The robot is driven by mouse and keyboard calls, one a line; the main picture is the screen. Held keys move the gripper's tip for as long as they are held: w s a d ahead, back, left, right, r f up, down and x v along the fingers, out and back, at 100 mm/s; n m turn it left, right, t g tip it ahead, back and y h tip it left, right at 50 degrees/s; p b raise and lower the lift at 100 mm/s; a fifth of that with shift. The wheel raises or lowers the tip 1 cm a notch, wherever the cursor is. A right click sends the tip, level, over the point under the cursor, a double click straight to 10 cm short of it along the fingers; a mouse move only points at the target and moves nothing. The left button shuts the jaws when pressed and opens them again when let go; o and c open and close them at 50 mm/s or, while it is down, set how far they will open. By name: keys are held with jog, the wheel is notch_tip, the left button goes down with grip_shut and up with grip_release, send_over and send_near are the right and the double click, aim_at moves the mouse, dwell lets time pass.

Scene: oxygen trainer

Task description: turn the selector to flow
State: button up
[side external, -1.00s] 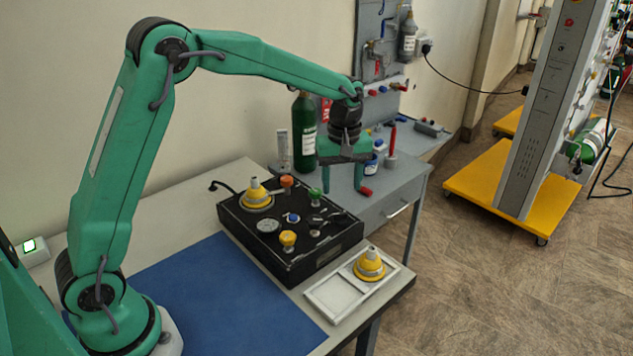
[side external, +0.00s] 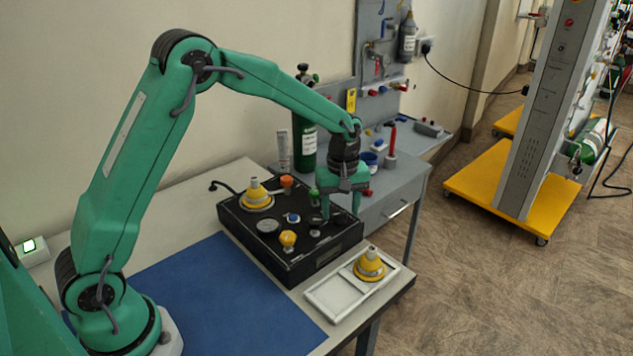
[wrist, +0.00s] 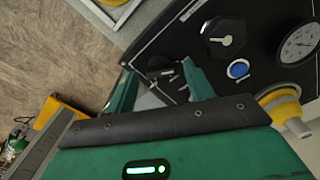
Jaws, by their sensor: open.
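The black panel box (side external: 276,258) stands on the table with knobs, a gauge and a blue button on top. My gripper (side external: 340,212) is open and points down over its right back part. In the wrist view, a small dark part with a pale pointer (wrist: 168,76), seemingly the selector, lies between the fingers of my gripper (wrist: 160,84). Whether they touch it cannot be told, and its markings are too small to read. The fingers partly hide it in the side view. A pale small knob on a black hexagonal plate (wrist: 222,40) lies beside it.
The blue button (wrist: 238,69) and gauge (wrist: 300,43) are close by. Orange (side external: 287,182), green (side external: 314,197) and yellow (side external: 288,239) knobs stand up from the panel. A yellow cone (side external: 257,195) sits at its back left. A white tray (side external: 325,308) holds another cone (side external: 369,264).

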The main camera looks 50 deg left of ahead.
jog(key=shift+f, duration=0.25)
jog(key=c, duration=1)
jog(key=shift+m, duration=0.4)
jog(key=m, duration=1.1)
